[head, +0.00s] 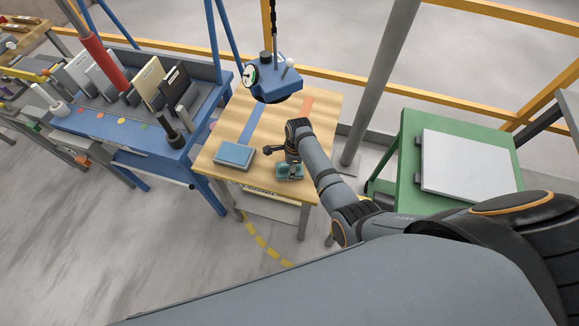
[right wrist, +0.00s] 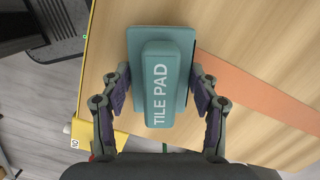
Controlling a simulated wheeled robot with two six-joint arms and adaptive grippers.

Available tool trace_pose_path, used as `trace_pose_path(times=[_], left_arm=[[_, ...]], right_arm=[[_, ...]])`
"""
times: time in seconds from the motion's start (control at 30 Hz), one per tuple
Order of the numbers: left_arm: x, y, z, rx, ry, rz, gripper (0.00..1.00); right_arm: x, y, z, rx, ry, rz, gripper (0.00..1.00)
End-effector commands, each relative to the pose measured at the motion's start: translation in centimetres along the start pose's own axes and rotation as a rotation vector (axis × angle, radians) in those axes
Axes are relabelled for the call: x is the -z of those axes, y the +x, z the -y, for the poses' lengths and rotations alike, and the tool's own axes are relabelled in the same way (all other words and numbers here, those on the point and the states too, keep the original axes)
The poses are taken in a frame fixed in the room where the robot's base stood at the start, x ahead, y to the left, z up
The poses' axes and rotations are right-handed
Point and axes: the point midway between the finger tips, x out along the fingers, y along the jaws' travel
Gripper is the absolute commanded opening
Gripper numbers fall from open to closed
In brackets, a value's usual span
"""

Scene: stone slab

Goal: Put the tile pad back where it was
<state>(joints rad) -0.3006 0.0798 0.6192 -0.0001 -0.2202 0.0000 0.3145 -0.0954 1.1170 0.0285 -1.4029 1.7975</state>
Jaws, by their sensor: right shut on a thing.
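The tile pad (right wrist: 160,90) is a teal block on a wider flat base, with "TILE PAD" lettered on its handle. My right gripper (right wrist: 161,86) is shut on it, with one finger against each side. In the head view the tile pad (head: 289,172) is over the near right part of the wooden table (head: 228,186), under my right gripper (head: 290,163). I cannot tell whether its base touches the table top. A similar light blue pad (head: 235,154) lies to its left. My left gripper is not in view.
A blue strip (head: 252,124) and an orange strip (head: 305,105) run across the table. A blue hanging device (head: 272,80) is above its far side. A blue rack bench (head: 150,140) stands left. A green table with a pale slab (head: 465,163) stands right, beyond a grey post (head: 378,80).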

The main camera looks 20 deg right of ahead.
Motion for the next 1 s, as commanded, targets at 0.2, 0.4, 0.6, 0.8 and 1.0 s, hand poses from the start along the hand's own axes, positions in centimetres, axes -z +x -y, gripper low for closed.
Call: trace_pose_path(times=[0.2,0.4,0.6,0.8,1.0], left_arm=[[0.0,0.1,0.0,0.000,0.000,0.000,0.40],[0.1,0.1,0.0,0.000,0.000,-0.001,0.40],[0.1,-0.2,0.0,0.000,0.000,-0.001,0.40],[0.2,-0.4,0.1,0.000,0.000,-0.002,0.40],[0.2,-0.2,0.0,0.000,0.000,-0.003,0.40]], right_arm=[[0.0,0.1,0.0,0.000,0.000,0.000,0.83],[0.0,0.1,0.0,-0.001,0.000,0.000,0.83],[-0.1,-0.7,0.0,0.000,0.000,0.000,0.83],[-0.1,-5.1,0.1,0.004,0.000,0.001,0.83],[0.0,-9.6,0.1,0.002,0.000,0.001,0.83]])
